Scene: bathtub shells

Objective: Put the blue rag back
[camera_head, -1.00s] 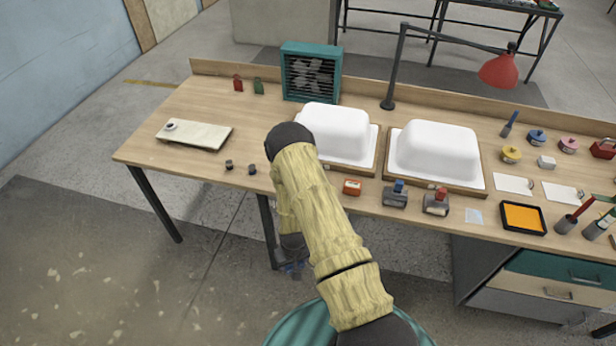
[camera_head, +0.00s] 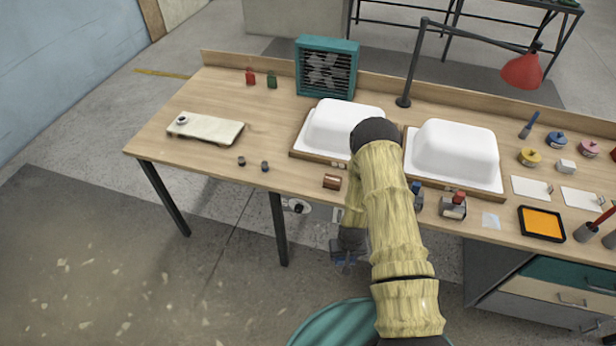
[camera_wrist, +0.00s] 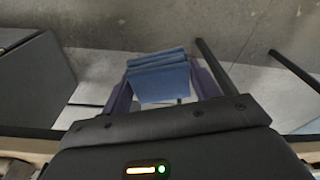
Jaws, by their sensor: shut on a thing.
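My gripper (camera_head: 346,258) hangs low in front of the table's front edge, below the tabletop, partly hidden by my arm in the head view. In the wrist view my gripper (camera_wrist: 162,88) is shut on the blue rag (camera_wrist: 160,76), which is folded in layers between the purple fingers. Grey floor lies behind the rag in the wrist view.
Two white tub shells (camera_head: 341,128) (camera_head: 453,153) stand on wooden boards on the table (camera_head: 215,87). A brown block (camera_head: 332,181), stamps (camera_head: 453,206) and an orange pad (camera_head: 541,222) lie near the front edge. A red lamp (camera_head: 522,71) stands behind.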

